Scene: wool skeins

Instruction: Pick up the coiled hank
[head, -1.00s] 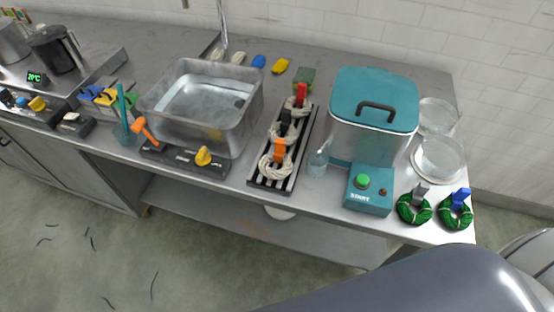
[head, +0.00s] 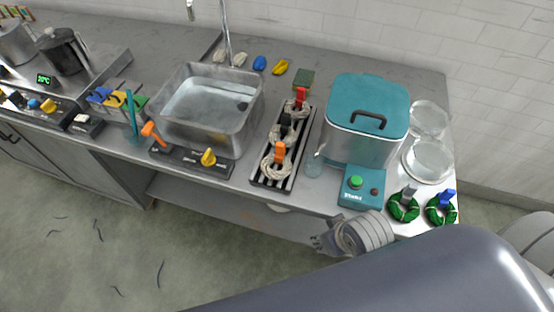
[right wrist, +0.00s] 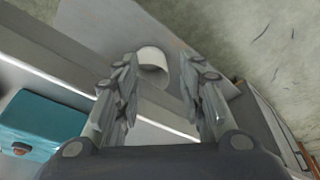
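Several cream coiled hanks lie in a row on a black slatted rack (head: 262,181); the front hank (head: 270,167) carries an orange clip (head: 280,152), and those behind have black and red clips. Two green coiled hanks sit at the counter's right end, one (head: 402,210) with a grey clip and one (head: 437,215) with a blue clip. My right gripper (head: 322,243) is in front of the counter edge, below the teal control box and apart from every hank. In the right wrist view its fingers (right wrist: 160,75) are spread and empty. My left gripper is out of view.
The control box (head: 362,187) with a green button stands before a teal-lidded pot (head: 366,100). Glass dishes (head: 428,160) are right of it. A metal basin (head: 207,110) is to the left.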

